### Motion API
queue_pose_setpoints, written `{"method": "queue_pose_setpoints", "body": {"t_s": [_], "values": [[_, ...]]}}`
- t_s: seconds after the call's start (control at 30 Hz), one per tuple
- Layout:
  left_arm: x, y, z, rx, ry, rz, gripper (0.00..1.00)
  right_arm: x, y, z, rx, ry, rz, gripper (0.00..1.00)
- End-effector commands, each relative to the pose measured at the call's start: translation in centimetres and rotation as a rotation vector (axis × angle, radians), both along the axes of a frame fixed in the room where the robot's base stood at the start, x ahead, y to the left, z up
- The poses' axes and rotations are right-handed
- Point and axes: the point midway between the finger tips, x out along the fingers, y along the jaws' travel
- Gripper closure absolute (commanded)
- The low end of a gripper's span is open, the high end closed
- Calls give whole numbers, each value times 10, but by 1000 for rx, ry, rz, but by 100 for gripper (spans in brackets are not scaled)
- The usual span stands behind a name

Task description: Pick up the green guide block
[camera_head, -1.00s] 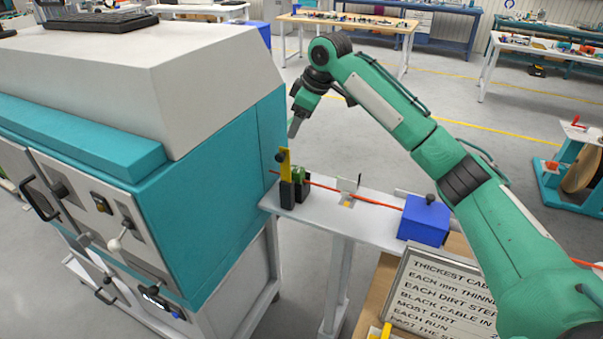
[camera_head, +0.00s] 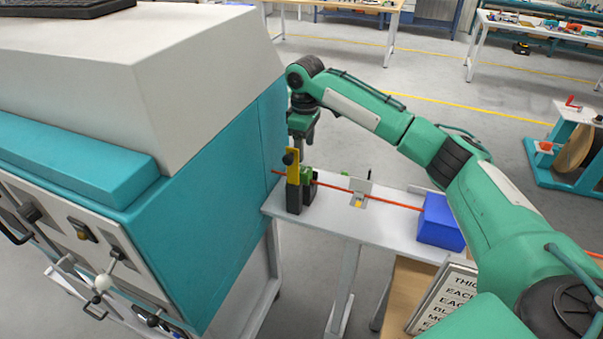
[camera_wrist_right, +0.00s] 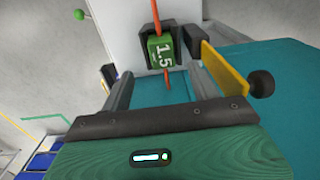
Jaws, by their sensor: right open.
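The green guide block (camera_head: 307,174) sits in a dark holder on the narrow white shelf beside the teal machine. In the right wrist view the block (camera_wrist_right: 160,48) shows a white "1.5", and the red cable runs through or across it; I cannot tell which. My right gripper (camera_head: 306,143) points down just above and behind the block in the head view. In the wrist view its two fingers (camera_wrist_right: 162,82) are apart with nothing between them, and the block lies just beyond their tips. My left gripper is not in view.
A yellow plate with a black knob (camera_head: 292,166) stands close beside the block. The red cable (camera_head: 390,202) runs right to a blue box (camera_head: 441,222). A small metal bracket (camera_head: 360,188) stands between. The teal machine (camera_head: 215,200) borders the left.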

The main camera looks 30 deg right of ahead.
Motion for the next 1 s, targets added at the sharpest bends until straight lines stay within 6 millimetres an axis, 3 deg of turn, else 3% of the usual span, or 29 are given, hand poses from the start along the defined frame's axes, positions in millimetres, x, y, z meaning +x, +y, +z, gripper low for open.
{"method": "queue_pose_setpoints", "body": {"t_s": [0.4,0.63,0.9,0.93,1.0], "values": [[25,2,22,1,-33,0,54,0,3,-40,0,3,0,38],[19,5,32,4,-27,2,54,1,5,-71,0,1,0,38],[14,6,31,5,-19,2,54,1,5,-77,0,-1,0,38],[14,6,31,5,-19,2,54,1,5,-77,0,-1,0,40],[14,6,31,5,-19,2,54,1,5,-77,0,-1,0,54]]}}
